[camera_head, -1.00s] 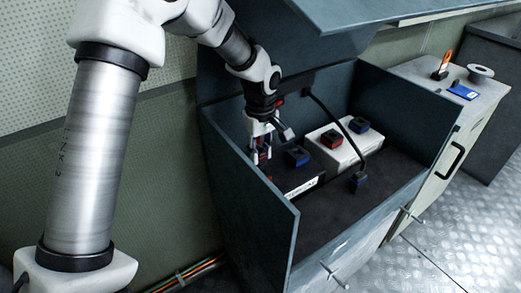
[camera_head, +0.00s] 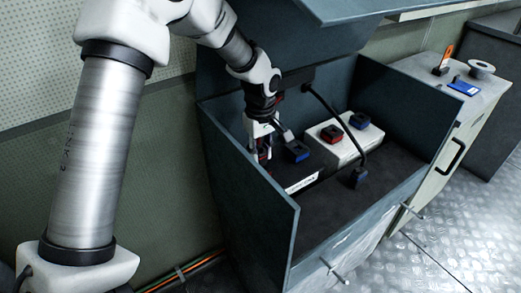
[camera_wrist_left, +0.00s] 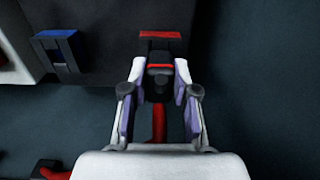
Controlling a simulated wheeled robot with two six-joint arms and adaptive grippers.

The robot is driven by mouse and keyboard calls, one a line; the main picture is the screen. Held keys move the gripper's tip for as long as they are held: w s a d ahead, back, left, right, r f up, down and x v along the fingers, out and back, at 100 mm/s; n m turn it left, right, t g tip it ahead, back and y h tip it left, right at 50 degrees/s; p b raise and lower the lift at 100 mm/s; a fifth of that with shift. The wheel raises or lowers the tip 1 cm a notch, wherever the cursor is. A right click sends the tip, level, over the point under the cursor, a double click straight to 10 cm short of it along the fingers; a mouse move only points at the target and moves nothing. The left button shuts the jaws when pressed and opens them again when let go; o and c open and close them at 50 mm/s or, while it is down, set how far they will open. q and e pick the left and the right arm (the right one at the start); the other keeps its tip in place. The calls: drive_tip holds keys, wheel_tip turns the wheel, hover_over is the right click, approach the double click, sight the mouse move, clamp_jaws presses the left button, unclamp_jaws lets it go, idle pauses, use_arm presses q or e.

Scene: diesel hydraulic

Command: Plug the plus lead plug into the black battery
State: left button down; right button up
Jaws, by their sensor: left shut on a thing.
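My left gripper (camera_head: 262,150) is shut on the plus lead plug (camera_wrist_left: 159,73), a black plug with a red band. Its red cable (camera_wrist_left: 159,125) runs back between the fingers in the left wrist view. The black battery (camera_head: 302,183), with a white label, stands in the open box. Its red terminal (camera_wrist_left: 160,36) is just beyond the plug in the wrist view, mostly hidden by my gripper in the head view. I cannot tell whether plug and terminal touch. The battery's blue terminal (camera_head: 297,151) is to the right in the head view. My right gripper is out of view.
A white battery (camera_head: 345,147) with red and blue terminals stands behind right. A black cable with a blue-banded plug (camera_head: 358,177) hangs in front of it. The box's walls (camera_head: 245,190) rise close around my gripper. The box floor's right side is clear.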

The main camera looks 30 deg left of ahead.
use_arm(q)
drive_tip(key=shift+f, duration=0.6)
drive_tip(key=c, duration=0.8)
unclamp_jaws()
wheel_tip(320, 180, up, 12)
drive_tip(key=shift+r, duration=0.1)
drive_tip(key=shift+d, duration=0.1)
